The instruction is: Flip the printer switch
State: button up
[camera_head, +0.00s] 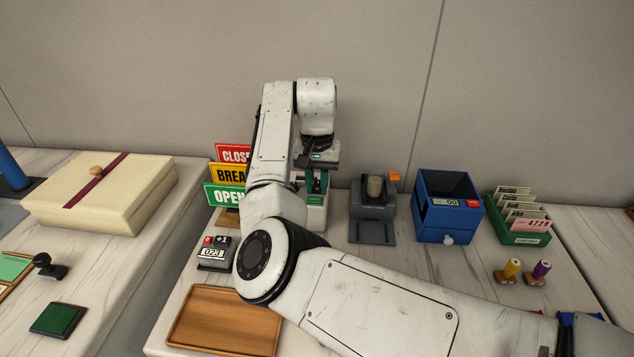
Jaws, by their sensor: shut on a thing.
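A small white and green device (316,213) stands at the back of the table, partly hidden behind my arm. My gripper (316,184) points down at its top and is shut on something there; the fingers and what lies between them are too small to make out. To the right stands a dark grey machine (372,228) with a pale roll in it and an orange block (394,176) at its upper right. I cannot tell for sure which of the two is the printer. My gripper is apart from the grey machine.
Sign cards (226,172) and a counter (215,253) stand left of my arm, a wooden tray (222,325) in front. To the right are a blue drawer box (446,222), a green card holder (517,233) and two small stamps (510,270). A cream box (90,200) lies far left.

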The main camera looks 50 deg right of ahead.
jog(key=shift+d+r+g+y+p, duration=0.15)
jog(key=shift+r+g+y+p, duration=0.2)
jog(key=shift+p, duration=1.1)
grip_shut()
jog(key=shift+w+d+g+y+p, duration=0.2)
jog(key=shift+y+p, duration=0.25)
jog(key=shift+p, duration=0.5)
jog(key=shift+w+f+g+y+p, duration=0.15)
jog(key=shift+g+y+p, duration=0.15)
jog(key=shift+g+y, duration=0.2)
jog(key=o, duration=0.9)
grip_release()
